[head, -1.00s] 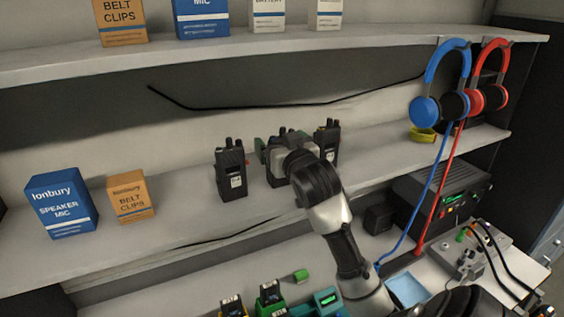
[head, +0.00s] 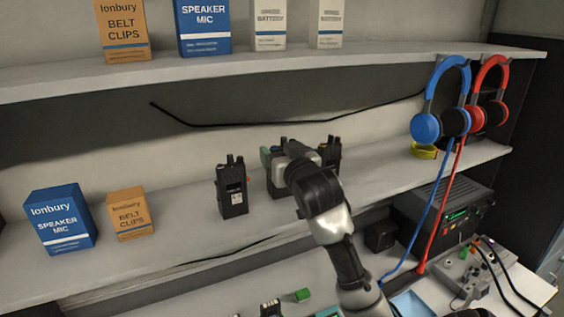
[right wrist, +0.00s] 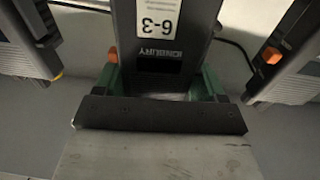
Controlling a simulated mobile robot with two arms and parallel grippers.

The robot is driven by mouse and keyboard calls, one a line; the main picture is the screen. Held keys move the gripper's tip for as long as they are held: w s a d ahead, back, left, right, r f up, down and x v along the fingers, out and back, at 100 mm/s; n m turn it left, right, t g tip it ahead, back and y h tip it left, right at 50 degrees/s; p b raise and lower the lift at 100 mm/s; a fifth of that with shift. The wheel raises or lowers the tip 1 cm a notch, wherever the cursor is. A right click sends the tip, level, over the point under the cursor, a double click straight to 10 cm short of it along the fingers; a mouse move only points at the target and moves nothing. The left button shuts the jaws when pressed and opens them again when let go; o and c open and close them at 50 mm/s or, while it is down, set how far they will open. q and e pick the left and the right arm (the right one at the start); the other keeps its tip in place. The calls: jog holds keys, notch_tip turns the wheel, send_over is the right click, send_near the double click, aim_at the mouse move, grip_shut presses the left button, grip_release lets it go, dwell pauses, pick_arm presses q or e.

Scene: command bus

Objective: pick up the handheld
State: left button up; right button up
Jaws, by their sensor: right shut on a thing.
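Several black handhelds stand on the middle shelf in the head view. My right gripper (head: 284,158) is shut on the middle handheld (head: 276,184), its green fingers on either side of the body. In the right wrist view this handheld (right wrist: 158,62) appears upside down with a "6-3" label and IONBURY lettering, between the green fingers of my gripper (right wrist: 163,88). A left neighbour handheld (head: 232,191) and a right neighbour handheld (head: 331,154) stand close by. My wrist hides part of the held one. My left gripper is out of view.
A blue speaker mic box (head: 60,220) and an orange belt clips box (head: 130,214) stand left on the shelf. Blue headphones (head: 427,127) and red headphones (head: 497,113) hang right. A black cable (head: 230,247) runs along the shelf.

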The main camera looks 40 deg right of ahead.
notch_tip(320, 180, up, 2)
jog(key=shift+r+b, duration=0.25)
jog(key=shift+b, duration=0.05)
jog(key=s+d+r+b, duration=0.2)
jog(key=s+r, duration=0.5)
jog(key=s, duration=0.4)
jog(key=shift+s+b, duration=0.25)
jog(key=shift+b, duration=0.05)
